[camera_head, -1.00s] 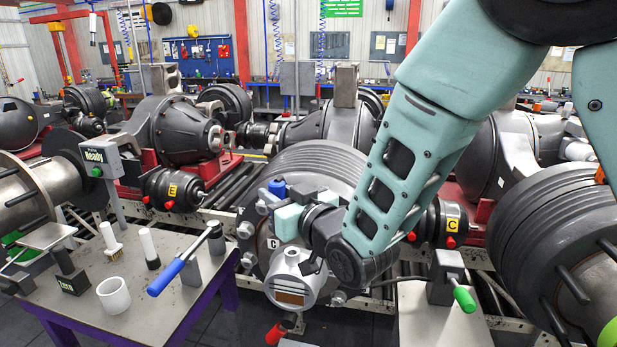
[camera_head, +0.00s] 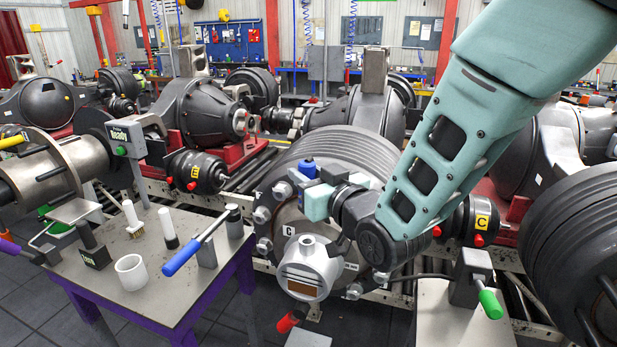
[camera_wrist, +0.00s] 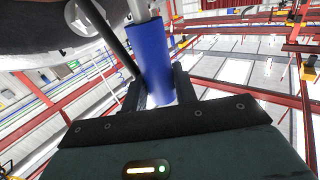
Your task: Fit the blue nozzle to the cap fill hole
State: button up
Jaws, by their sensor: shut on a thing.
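My gripper (camera_wrist: 158,92) is shut on the blue nozzle (camera_wrist: 153,58); a bare metal spout continues from it at the top of the wrist view. In the head view the blue nozzle (camera_head: 307,168) shows as a small blue end beside the teal body of my gripper (camera_head: 317,200), in front of the ribbed hub. The silver cap (camera_head: 306,266) sits at the hub's centre, below my gripper in the picture, with a brown window on its front. A small dark spot shows on its upper part; I cannot tell if it is the fill hole. The nozzle appears apart from the cap.
Bolts ring the hub face (camera_head: 290,215) around the cap. A grey table (camera_head: 165,295) at left bears a white cup (camera_head: 131,272), a blue-handled tool (camera_head: 185,253) and a "Ready" post (camera_head: 127,140). A green-handled tool (camera_head: 489,300) stands at right. Dark floor shows in front.

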jog(key=shift+f+b, duration=2.3)
jog(key=shift+f, duration=0.2)
jog(key=shift+f+b, duration=2.2)
jog(key=shift+b, duration=0.2)
jog(key=o, duration=1.1)
jog(key=shift+o, duration=0.2)
